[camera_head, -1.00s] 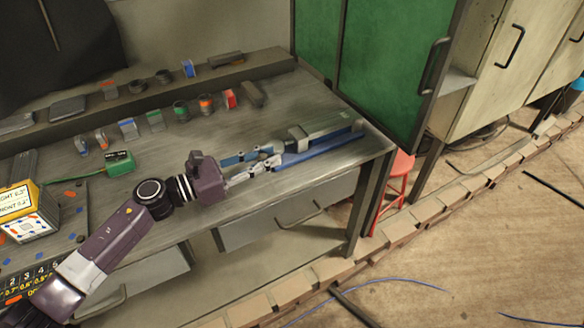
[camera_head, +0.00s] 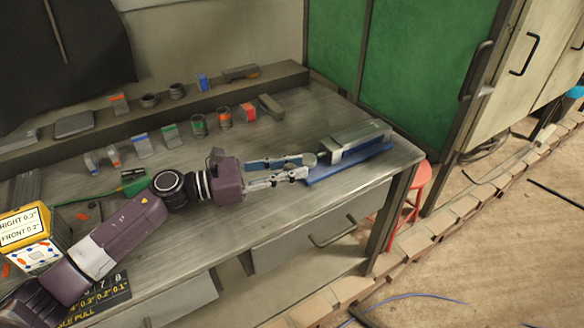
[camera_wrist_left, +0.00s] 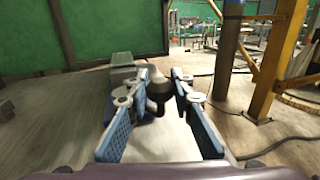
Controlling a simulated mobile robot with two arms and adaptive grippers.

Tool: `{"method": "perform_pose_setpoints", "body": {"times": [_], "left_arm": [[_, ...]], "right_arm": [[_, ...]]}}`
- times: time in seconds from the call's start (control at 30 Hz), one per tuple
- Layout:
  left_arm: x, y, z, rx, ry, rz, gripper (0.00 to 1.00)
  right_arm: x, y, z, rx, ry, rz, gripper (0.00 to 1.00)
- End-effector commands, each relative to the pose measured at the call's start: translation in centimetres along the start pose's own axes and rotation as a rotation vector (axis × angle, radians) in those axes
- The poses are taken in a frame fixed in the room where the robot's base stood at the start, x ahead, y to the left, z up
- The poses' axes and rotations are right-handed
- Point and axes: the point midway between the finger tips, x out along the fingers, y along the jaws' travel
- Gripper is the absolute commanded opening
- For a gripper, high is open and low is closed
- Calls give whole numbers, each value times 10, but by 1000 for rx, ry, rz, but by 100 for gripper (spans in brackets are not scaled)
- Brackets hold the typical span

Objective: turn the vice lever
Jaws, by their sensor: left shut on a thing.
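The vice (camera_head: 358,142) lies near the right end of the grey workbench, a grey metal body above a blue base (camera_head: 345,165). My left gripper (camera_head: 310,165) reaches in from the left, low over the bench, at the vice's left end. Its blue-padded fingers are on both sides of a dark rounded part, which I take as the vice lever (camera_wrist_left: 158,90). The gripper is shut on it. The fingers hide part of the lever, so its angle is hard to tell. The vice body also shows behind in the left wrist view (camera_wrist_left: 122,76). My right gripper is not in view.
Several small blocks and rings stand along the bench back, among them a red-topped block (camera_head: 248,112). A yellow box (camera_head: 30,238) and a green tool (camera_head: 136,187) are at left. A green cabinet door (camera_head: 425,70) stands behind the vice; a red stool (camera_head: 418,190) stands right.

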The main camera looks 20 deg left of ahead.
Motion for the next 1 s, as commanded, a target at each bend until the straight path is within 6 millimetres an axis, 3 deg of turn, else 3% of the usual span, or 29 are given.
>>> {"method": "perform_pose_setpoints", "body": {"times": [0.03,0.07,0.23,0.57,1.0], "left_arm": [[0,0,-1,2,2,-1,0],[0,0,-1,2,2,-1,22],[0,0,-1,2,2,-1,40],[-4,0,-1,1,1,1,40],[-65,0,-2,0,3,2,40]], "right_arm": [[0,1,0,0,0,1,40],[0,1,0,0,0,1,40],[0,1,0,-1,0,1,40],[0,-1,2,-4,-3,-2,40],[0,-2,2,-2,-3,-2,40]]}}
